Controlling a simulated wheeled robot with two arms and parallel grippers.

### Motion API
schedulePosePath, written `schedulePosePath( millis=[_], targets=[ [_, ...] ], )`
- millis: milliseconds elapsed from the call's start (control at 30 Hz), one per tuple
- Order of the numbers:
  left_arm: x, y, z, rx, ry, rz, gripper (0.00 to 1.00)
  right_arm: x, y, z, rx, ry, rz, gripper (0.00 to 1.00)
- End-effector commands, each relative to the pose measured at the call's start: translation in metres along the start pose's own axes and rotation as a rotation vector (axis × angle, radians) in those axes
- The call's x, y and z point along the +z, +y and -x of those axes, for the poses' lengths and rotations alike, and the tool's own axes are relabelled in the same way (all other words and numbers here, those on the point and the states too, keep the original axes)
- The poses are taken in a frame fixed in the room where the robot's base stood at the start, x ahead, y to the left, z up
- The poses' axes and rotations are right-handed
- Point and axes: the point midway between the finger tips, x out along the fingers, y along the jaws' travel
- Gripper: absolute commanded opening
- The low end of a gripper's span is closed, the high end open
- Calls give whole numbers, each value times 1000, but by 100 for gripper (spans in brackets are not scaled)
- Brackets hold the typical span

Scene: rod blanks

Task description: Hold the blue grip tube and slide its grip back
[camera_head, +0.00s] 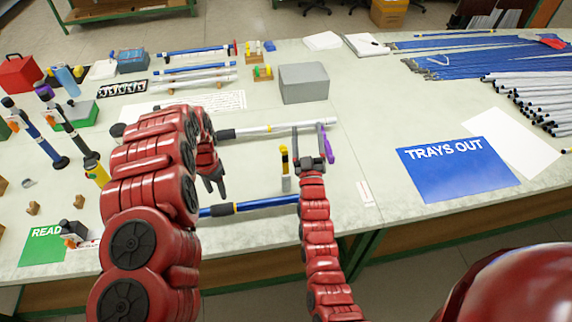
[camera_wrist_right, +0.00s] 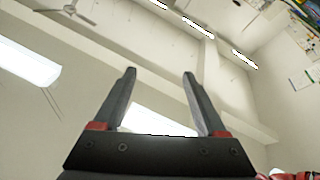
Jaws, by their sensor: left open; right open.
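A blue tube (camera_head: 270,203) with a yellow band lies on the table in the head view. Its left part runs behind my left arm and its right end is near my right arm. My left gripper (camera_head: 215,188) is open and points down, a little above and behind the blue tube in the picture. My right gripper (camera_head: 307,130) is open, with its fingers pointing up and away. Its open, empty fingers also show in the right wrist view (camera_wrist_right: 160,88) against the ceiling. A white tube (camera_head: 275,129) with a black end lies farther back, partly behind the right gripper.
A yellow and black tool (camera_head: 284,158) stands between my arms. A purple item (camera_head: 328,147) shows beside my right gripper. A grey box (camera_head: 303,83) stands behind.

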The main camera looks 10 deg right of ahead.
Motion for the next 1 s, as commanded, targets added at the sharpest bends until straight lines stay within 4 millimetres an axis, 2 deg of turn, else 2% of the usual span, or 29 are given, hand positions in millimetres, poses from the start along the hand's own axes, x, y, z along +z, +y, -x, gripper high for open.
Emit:
schedulePosePath(
  millis=[33, 100, 200, 300, 433, 600, 700, 833, 1000],
  targets=[
    [0, 0, 0, 0, 0, 0, 50, 13, -9, -18, -34, -76, 27, 74],
    [0, 0, 0, 0, 0, 0, 50, 33, -27, -36, -103, -187, 76, 74],
    [0, 0, 0, 0, 0, 0, 50, 59, -53, -52, -225, -340, 146, 74],
    [0, 0, 0, 0, 0, 0, 50, 77, -79, -60, -367, -472, 219, 74],
    [0, 0, 0, 0, 0, 0, 50, 88, -106, -59, -578, -618, 324, 74],
    [0, 0, 0, 0, 0, 0, 50, 88, -129, -37, -890, -773, 475, 74],
    [0, 0, 0, 0, 0, 0, 50, 80, -131, -16, -1084, -847, 570, 74],
    [0, 0, 0, 0, 0, 0, 50, 63, -121, 16, -1332, -931, 689, 74],
    [0, 0, 0, 0, 0, 0, 50, 39, -96, 53, -1587, -1015, 806, 74]
  ],
)
